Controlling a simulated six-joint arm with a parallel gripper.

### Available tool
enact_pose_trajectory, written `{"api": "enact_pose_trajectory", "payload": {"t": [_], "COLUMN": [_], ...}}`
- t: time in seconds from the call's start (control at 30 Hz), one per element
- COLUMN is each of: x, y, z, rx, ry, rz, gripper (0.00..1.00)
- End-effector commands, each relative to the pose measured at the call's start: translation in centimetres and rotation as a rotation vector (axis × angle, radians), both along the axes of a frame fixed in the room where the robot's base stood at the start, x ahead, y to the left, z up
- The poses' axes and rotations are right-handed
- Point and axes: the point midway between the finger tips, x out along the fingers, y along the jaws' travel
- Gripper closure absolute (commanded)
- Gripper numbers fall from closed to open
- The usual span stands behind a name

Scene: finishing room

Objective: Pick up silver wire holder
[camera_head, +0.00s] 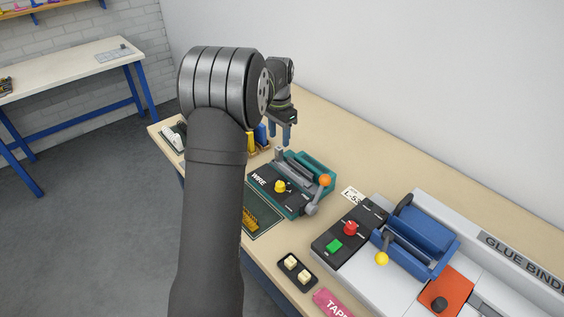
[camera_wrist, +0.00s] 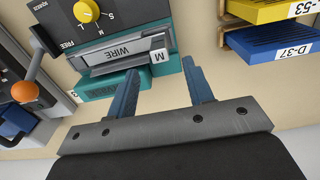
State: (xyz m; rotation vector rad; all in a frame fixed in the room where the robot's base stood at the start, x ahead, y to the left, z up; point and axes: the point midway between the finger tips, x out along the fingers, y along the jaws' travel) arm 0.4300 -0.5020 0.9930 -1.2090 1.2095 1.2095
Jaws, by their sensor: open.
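The silver wire holder (camera_wrist: 122,52) is a grey bar labelled WIRE with an M tag at its end, in the wrist view. It sits at the back of the dark and teal wire machine (camera_wrist: 125,12). The same machine (camera_head: 262,197) stands on the bench in the head view, marked WIRE, with a yellow knob and an orange-tipped lever. My gripper (camera_head: 280,136) is above the bench just behind the machine. In the wrist view its two blue fingers (camera_wrist: 160,68) are apart and empty, near the M end of the holder and not around it.
A glue binding machine (camera_head: 420,235) with a blue clamp stands at right in the head view. Bare bench (camera_head: 345,160) lies behind the wire machine.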

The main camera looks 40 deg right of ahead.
Motion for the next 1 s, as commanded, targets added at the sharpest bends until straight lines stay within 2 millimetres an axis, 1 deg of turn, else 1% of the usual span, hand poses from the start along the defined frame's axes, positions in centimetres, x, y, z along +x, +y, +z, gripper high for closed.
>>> {"api": "enact_pose_trajectory", "payload": {"t": [0.03,0.1,0.27,0.33,0.5,0.6,0.7,0.9,0.97,1.0], "x": [0.0,0.0,0.0,0.0,0.0,0.0,0.0,0.0,0.0,0.0], "y": [0.0,0.0,0.0,0.1,0.2,0.2,0.2,0.2,0.2,0.2], "z": [-0.9,-1.6,-2.5,-3.2,-5.9,-7.0,-7.5,-7.5,-7.5,-7.5], "rx": [0.003,0.001,0.001,0.001,0.002,0.002,0.001,0.0,0.0,0.0], "ry": [0.002,0.001,0.0,0.001,0.002,0.001,0.0,0.0,0.0,0.0], "rz": [0.0,0.0,0.0,0.0,0.0,0.0,0.0,0.0,0.0,0.0], "gripper": [0.53,0.53,0.53,0.53,0.53,0.53,0.53,0.53,0.65,0.72]}}
